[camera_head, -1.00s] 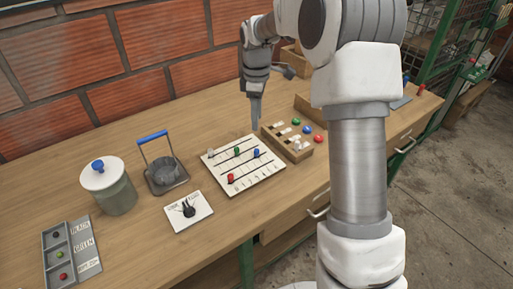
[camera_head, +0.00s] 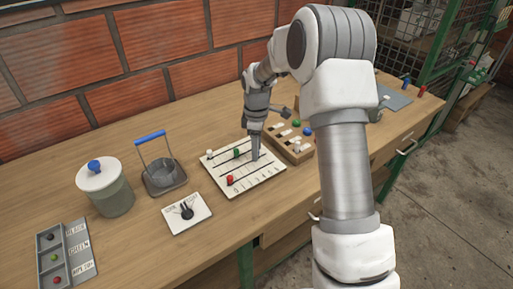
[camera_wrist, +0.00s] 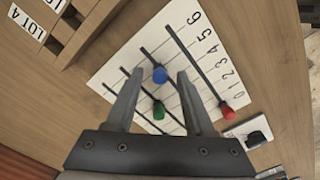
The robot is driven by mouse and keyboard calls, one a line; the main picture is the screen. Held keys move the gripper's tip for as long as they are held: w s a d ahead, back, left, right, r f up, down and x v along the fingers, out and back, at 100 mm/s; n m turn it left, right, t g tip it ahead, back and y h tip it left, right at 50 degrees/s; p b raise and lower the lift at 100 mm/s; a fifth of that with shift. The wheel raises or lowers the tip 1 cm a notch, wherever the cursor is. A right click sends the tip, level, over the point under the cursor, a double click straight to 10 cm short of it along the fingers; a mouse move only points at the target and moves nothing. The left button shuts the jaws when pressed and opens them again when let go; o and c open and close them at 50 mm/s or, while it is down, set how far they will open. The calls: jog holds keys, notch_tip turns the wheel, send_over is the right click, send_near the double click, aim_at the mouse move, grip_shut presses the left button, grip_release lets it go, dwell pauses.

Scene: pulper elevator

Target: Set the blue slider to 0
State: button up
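The white slider board (camera_head: 265,183) lies on the bench with parallel slots and a printed 0–6 scale. In the wrist view, the blue slider knob (camera_wrist: 160,74) is partway along its slot, apart from the 0 end; its exact number is hard to read. My gripper (camera_wrist: 158,80) is open, with one finger on each side of the blue knob and visible gaps. In the head view my gripper (camera_head: 256,157) is down at the board and hides the blue knob. The red knob (camera_wrist: 227,110) is at the 0 end of its slot. The green knob (camera_wrist: 158,110) shows between the fingers.
A wooden box with coloured knobs (camera_head: 298,152) stands close right of the board. A white knob (camera_head: 209,153) is on the board's far-left corner.

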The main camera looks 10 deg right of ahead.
grip_shut()
dwell(1.3)
